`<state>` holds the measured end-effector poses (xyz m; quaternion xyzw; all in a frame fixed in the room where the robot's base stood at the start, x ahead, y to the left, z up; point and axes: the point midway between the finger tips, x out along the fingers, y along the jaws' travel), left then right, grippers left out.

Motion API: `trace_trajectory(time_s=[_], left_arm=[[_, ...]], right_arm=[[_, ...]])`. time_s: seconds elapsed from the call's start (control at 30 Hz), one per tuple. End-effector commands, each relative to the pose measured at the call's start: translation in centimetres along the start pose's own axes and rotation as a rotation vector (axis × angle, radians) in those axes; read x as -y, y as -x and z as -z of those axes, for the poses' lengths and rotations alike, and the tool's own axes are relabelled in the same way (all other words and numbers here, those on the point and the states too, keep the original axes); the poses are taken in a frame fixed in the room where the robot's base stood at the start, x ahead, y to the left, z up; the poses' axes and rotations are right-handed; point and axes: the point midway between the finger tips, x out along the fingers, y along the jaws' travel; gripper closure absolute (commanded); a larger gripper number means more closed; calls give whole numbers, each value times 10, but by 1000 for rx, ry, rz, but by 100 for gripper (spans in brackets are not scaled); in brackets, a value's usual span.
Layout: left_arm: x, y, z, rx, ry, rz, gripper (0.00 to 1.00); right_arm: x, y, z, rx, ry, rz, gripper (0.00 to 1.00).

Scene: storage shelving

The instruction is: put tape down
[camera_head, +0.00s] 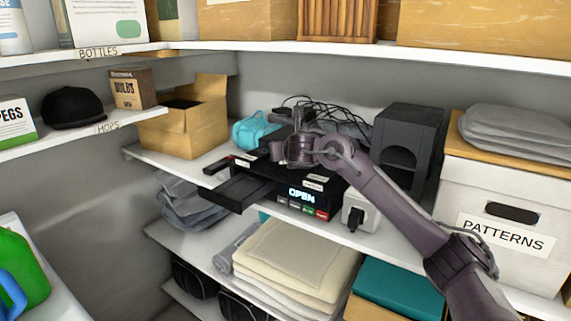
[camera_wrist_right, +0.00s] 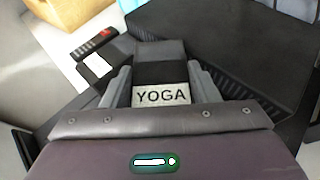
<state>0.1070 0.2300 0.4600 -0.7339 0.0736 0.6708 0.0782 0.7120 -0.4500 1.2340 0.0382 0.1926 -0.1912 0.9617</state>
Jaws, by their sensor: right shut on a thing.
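My right gripper (camera_head: 300,150) is above the black player with the lit "OPEN" display (camera_head: 302,194) on the middle shelf. In the right wrist view, the gripper (camera_wrist_right: 161,85) is shut on a black tape with a white "YOGA" label (camera_wrist_right: 161,95), one finger on each side. In the head view I cannot clearly make out the tape behind the gripper. A dark tray (camera_head: 236,192) sticks out at the player's left front. My left gripper is not in view.
A black and red remote (camera_head: 217,165) lies left of the player; it also shows in the right wrist view (camera_wrist_right: 95,44). A black speaker (camera_head: 408,140), a white "PATTERNS" box (camera_head: 470,220) and a white plug-like box (camera_head: 360,210) stand to the right. An open cardboard box (camera_head: 185,130) stands left.

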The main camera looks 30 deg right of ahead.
Motion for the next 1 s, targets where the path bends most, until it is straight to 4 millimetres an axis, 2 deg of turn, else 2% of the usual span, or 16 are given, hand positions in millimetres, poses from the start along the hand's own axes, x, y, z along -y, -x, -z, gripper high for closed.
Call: trace_trajectory(time_s=[0.33, 0.7, 0.73, 0.87, 1.0], left_arm=[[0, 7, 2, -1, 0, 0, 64], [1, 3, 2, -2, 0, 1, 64], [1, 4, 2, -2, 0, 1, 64], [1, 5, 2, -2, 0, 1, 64], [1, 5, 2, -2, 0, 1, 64]], right_arm=[[0, -15, 36, 1, -1, -1, 71], [0, -17, 41, 3, -1, -1, 71], [0, -17, 41, 2, -1, 0, 43], [0, -17, 40, 2, -1, 0, 26], [0, -17, 40, 2, -1, 0, 24]])
